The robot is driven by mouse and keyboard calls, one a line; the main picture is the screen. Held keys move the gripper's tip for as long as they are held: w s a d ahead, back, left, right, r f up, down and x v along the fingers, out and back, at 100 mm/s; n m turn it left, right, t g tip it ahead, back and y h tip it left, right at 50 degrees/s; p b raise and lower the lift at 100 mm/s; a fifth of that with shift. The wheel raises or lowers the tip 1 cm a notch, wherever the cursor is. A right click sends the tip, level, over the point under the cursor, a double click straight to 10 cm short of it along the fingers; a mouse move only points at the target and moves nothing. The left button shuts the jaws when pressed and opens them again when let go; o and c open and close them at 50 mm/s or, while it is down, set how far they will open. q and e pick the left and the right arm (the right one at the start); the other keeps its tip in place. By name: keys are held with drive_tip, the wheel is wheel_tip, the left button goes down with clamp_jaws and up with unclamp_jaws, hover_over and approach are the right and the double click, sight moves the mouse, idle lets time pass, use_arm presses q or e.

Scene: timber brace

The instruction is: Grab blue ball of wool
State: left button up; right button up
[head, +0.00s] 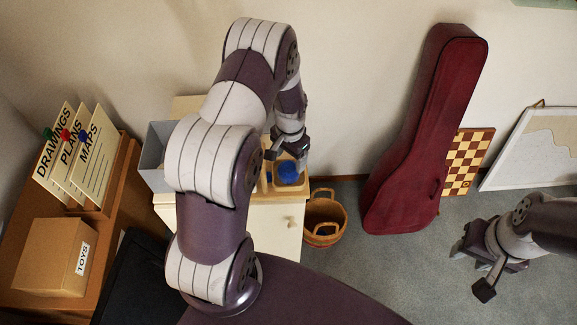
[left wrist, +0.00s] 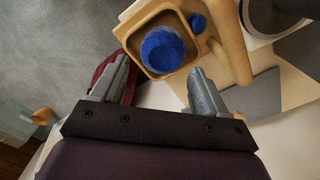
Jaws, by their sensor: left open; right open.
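The blue ball of wool (head: 287,173) sits in a square wooden tray (head: 303,183) on top of a white cabinet in the head view. In the left wrist view the ball (left wrist: 163,50) lies inside the wooden tray's rim (left wrist: 124,62), beyond my fingertips. My left gripper (head: 290,150) is open and empty above the tray, close to the ball; in the left wrist view its two fingers (left wrist: 157,75) are spread apart with nothing between them. My right gripper (head: 467,265) is open and empty over the floor at the right.
A smaller blue round thing (left wrist: 197,22) shows beside the tray in the left wrist view. The white cabinet (head: 275,222) stands beside a wicker basket (head: 324,218) on the floor. A red instrument case (head: 425,130) leans on the wall. A TOYS box (head: 50,257) is at left.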

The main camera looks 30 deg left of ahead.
sight(289, 167)
use_arm(q)
drive_tip(key=f+p, duration=0.2)
drive_tip(key=f, duration=0.4)
drive_tip(key=shift+a+f, duration=0.2)
drive_tip(key=shift+w+f, duration=0.1)
drive_tip(key=shift+f, duration=0.25)
drive_tip(key=c, duration=0.7)
